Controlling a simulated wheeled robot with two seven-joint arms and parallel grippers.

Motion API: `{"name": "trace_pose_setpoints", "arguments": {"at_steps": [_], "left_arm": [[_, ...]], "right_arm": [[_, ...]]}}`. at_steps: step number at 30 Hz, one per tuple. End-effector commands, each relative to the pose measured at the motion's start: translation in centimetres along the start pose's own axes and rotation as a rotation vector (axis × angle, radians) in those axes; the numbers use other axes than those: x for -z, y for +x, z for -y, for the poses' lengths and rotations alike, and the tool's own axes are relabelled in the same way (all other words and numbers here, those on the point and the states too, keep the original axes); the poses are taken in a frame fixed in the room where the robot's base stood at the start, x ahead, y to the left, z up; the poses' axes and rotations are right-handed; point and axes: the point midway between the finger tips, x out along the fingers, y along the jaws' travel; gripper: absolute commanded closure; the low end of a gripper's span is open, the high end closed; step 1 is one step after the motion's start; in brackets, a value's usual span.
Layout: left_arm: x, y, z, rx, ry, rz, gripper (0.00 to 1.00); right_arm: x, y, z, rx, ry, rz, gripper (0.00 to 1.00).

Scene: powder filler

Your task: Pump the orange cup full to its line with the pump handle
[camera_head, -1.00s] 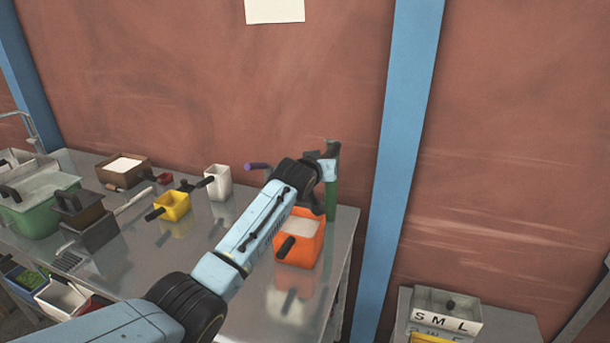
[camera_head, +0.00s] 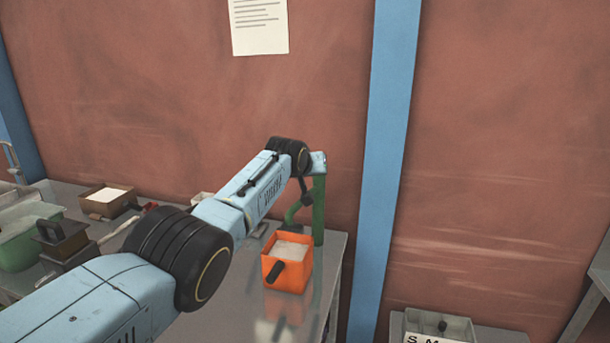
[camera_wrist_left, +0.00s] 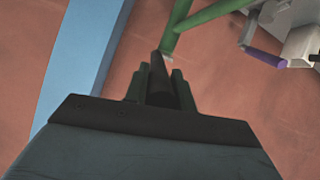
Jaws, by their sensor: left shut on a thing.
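The orange cup (camera_head: 300,262) stands upright on the metal table below the green pump (camera_head: 319,208), with its black handle towards me. White powder lies inside it; I cannot make out a fill line. My left arm reaches over from the left to the pump's top, where its gripper is hidden in the head view. In the left wrist view my left gripper (camera_wrist_left: 160,88) is shut on the dark pump handle (camera_wrist_left: 163,66), which sticks out between the fingers. The green pump frame also shows there (camera_wrist_left: 178,22). My right gripper is not in view.
A brown box of white powder (camera_head: 106,203), a dark box (camera_head: 65,240) and a green tub (camera_head: 22,240) stand on the table's left. A blue post (camera_head: 385,170) rises beyond the table's right edge. The wrist view shows a purple crank handle (camera_wrist_left: 264,56).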

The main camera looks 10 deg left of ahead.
Motion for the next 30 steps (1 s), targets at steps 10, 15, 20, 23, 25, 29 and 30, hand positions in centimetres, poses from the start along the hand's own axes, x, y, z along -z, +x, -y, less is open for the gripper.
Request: {"name": "trace_pose_setpoints", "arguments": {"at_steps": [10, 15, 20, 23, 25, 29, 30], "left_arm": [[0.68, -0.28, -0.15, -0.001, 0.002, -0.009, 1.0], [0.62, -0.27, -0.17, -0.002, 0.002, -0.008, 0.58], [0.39, -0.18, -0.15, -0.001, 0.001, -0.004, 0.53], [0.31, -0.15, -0.14, -0.001, 0.001, -0.003, 0.53], [0.29, -0.15, -0.14, -0.001, 0.001, -0.002, 0.53], [0.33, -0.32, -0.15, -0.002, 0.001, -0.002, 0.53], [0.37, -0.43, -0.16, -0.002, 0.001, -0.002, 0.53]], "right_arm": [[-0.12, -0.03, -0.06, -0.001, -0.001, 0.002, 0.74], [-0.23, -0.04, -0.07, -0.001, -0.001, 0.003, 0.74], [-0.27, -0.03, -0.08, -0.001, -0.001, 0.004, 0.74], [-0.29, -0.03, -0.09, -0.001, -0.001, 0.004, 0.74], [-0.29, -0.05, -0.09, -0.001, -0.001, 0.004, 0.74], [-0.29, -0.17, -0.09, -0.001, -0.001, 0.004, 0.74], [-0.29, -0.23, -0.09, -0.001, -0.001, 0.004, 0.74]]}}
